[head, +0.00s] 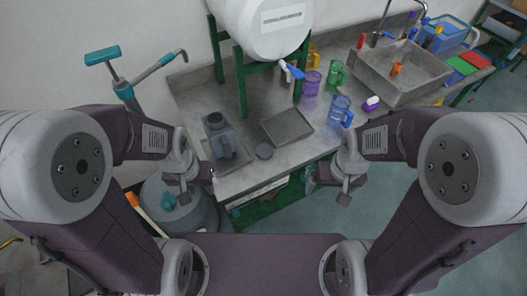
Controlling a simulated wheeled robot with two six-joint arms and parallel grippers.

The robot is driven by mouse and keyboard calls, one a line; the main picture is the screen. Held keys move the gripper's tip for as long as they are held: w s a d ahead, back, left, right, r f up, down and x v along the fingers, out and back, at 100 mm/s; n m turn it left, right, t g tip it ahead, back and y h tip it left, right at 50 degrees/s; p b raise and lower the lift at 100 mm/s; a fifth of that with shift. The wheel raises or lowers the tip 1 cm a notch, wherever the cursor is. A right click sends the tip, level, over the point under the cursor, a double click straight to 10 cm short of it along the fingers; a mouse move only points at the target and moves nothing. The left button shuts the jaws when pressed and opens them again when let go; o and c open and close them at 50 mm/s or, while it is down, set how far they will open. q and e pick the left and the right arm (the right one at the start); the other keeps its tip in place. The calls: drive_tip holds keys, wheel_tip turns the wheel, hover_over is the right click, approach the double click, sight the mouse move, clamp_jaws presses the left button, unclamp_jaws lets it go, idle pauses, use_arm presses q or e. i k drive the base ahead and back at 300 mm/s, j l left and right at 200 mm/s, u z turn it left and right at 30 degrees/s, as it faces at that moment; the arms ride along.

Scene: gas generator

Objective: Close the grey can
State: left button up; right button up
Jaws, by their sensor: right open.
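The grey can (222,143) stands on the counter at the left, with a dark round opening on top and a handle at its front. A small dark grey round piece, which looks like its lid (264,151), lies apart on the counter to its right. My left gripper (198,186) is in front of the counter's left end, below the can in the picture, and looks open and empty. My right gripper (328,186) is open and empty by the counter's front edge, right of the lid. Neither gripper touches the can or lid.
A shallow grey tray (287,126) lies behind the lid. Purple (311,83), green (336,73) and blue (340,111) jugs stand to the right, before a sink (400,72). A white tank (268,28) on a green stand is behind. A large grey vessel (204,206) stands below left.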

sight(219, 131)
drive_tip(key=i+l+u, duration=0.25)
drive_tip(key=i+l, duration=0.2)
drive_tip(key=l, duration=0.2)
drive_tip(key=i+l+u, duration=0.15)
drive_tip(key=l, duration=0.25)
drive_tip(key=i, duration=0.1)
